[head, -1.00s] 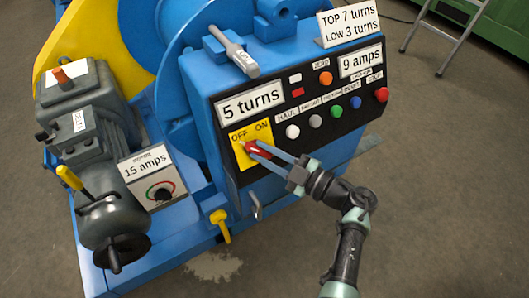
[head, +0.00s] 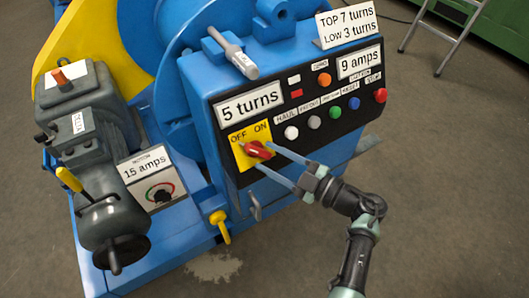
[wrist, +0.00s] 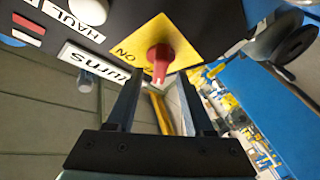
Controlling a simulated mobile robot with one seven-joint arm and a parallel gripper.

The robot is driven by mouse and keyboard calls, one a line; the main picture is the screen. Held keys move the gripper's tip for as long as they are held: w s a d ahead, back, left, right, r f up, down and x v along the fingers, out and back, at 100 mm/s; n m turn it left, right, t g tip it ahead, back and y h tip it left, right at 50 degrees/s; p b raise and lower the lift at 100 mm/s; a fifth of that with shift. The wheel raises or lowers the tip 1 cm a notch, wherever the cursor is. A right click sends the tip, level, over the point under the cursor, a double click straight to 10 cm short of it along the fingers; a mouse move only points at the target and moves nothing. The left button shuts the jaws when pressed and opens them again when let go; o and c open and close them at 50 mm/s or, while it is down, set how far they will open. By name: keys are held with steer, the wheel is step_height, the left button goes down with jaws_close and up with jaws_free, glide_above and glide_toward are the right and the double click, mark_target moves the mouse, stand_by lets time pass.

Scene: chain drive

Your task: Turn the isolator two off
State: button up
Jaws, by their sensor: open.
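The isolator is a red rotary handle (head: 258,149) on a yellow plate (head: 238,157) marked OFF on the left and ON on the right. The handle lies nearly level across the plate in the head view; which mark it is set to I cannot tell. My gripper (head: 265,155) is open, its two long fingers apart, with the tips just in front of the plate on either side of the handle. In the wrist view the red handle (wrist: 160,57) stands between and beyond the fingertips, with nothing held. ON is readable there; OFF is not.
The black panel carries a row of buttons, with a white button (head: 291,133) nearest the isolator. A yellow lever (head: 220,222) and a grey latch (head: 255,207) sit below the panel. A motor switch (head: 161,193) is at left.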

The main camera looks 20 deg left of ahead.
steer(key=v, duration=1)
steer(key=shift+d, duration=0.3)
steer(key=shift+s, duration=0.15)
